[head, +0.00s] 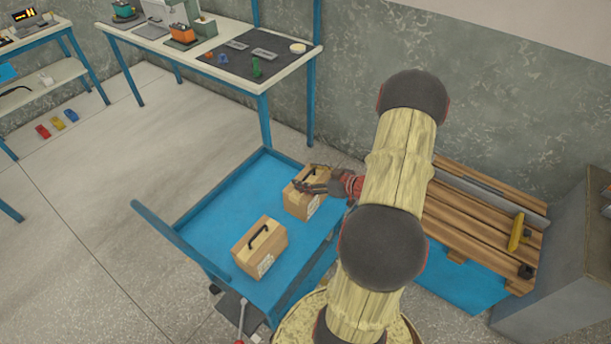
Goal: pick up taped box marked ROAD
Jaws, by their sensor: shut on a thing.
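Two tan boxes with black top handles and tape stand on a blue cart (205,215). The nearer box (260,250) stands at the front of the cart top, with a small label low on its side that is too small to read. The farther box (300,203) stands near the cart's back right edge. My gripper (305,187) is at the top of the farther box, shut on its handle. The gripper hides part of that handle. A label shows on this box's side, but I cannot read which one says ROAD.
A white-topped workbench (292,72) with a dark mat stands behind the cart. The cart's push bar (180,240) runs along its left side. Open floor lies left of the cart.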

